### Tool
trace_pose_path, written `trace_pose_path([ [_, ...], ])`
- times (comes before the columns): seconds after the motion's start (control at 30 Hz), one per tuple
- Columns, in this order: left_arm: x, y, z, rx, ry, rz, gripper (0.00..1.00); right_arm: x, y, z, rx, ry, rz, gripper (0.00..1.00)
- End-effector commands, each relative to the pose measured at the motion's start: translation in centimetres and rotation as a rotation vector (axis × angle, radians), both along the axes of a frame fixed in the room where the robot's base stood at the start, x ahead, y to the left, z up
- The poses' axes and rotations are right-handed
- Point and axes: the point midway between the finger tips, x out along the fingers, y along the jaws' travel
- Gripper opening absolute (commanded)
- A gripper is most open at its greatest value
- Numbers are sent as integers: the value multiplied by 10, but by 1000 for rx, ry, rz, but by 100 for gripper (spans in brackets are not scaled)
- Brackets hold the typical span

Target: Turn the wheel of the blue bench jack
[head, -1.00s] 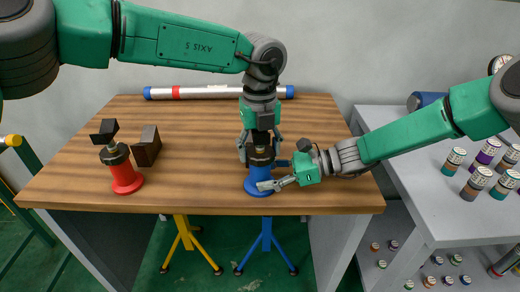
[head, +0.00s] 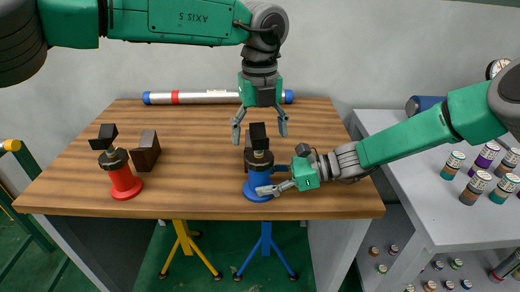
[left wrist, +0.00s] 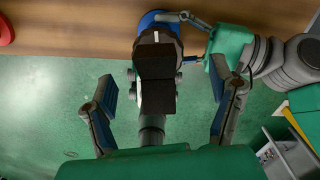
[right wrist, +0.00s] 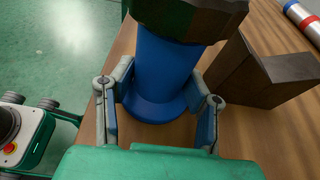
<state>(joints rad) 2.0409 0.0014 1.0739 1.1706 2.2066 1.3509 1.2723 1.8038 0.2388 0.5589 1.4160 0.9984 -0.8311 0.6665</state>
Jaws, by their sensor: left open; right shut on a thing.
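The blue bench jack (head: 257,182) stands upright near the table's front edge. It has a dark collar (head: 261,160) and a black head (head: 259,138) on top; I cannot clearly make out which part is its wheel. My left gripper (head: 260,128) is open above the jack, its fingers spread to either side of the head and apart from it. In the left wrist view the black head (left wrist: 155,80) lies between the open fingers. My right gripper (head: 276,188) is shut on the jack's blue body (right wrist: 160,75), low down, with a finger on each side.
A red jack (head: 122,180) and a dark block (head: 146,152) stand on the wooden table (head: 205,180) to the left. A white pipe (head: 205,97) lies at the back. A grey bench (head: 400,140) with several cans is on the right.

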Motion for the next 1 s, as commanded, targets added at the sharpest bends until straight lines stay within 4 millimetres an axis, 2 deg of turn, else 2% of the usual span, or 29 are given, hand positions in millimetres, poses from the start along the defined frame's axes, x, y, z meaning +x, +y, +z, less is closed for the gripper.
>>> trace_pose_path([
  [0.1,1,-1,26,-2,-2,1,77,0,0,0,0,0,0,26],
  [0.3,1,-1,52,0,0,0,77,0,0,0,0,0,0,26],
  [0.43,0,-1,59,0,2,-1,77,0,0,0,0,0,0,26],
  [0.77,1,-1,59,0,2,0,77,0,0,0,0,0,0,26],
  [0.8,1,-1,59,0,2,0,77,0,0,0,0,0,0,46],
  [0.87,1,-1,59,0,2,0,77,0,0,0,0,0,0,67],
  [1.0,1,-1,59,1,1,0,77,0,0,0,0,0,0,67],
])
